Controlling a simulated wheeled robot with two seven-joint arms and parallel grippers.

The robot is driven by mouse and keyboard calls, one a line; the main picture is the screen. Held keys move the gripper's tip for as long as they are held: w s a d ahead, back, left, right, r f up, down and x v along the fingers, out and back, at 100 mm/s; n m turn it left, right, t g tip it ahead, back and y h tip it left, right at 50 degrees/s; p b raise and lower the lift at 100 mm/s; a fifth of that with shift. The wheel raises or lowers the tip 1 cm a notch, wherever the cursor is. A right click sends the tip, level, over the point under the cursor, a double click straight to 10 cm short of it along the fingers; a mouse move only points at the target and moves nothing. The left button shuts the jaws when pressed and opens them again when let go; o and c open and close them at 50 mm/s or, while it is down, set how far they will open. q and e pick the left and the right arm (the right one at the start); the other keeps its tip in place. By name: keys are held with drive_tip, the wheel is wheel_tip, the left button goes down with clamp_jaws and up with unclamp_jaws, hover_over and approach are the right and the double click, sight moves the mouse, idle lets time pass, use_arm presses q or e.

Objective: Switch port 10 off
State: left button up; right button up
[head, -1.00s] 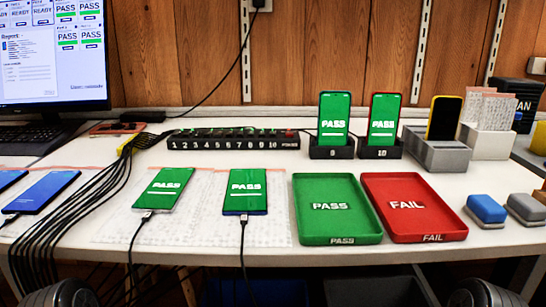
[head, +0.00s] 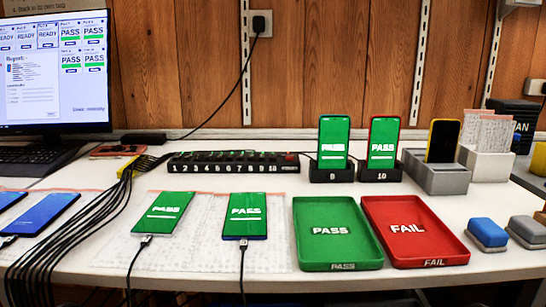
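The black port strip (head: 225,163) lies across the middle back of the table. Its front edge carries white numbers up to 10, and port 10 (head: 272,167) is at its right end, beside a red switch (head: 291,157). Small green lights show along its top; I cannot tell each port's switch position. A red-framed phone (head: 383,142) with a green PASS screen stands in the dock marked 10 (head: 380,171). Another PASS phone (head: 333,141) stands in the dock marked 9 (head: 331,171). Neither of my grippers is in the head view now.
Two phones showing PASS (head: 162,213) (head: 245,215) lie on paper in front of the strip. A green PASS tray (head: 340,265) and a red FAIL tray (head: 431,261) lie front right. Black cables (head: 75,225) bunch at left, and a monitor (head: 55,70) stands behind.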

use_arm(q)
clamp_jaws()
idle(1.4)
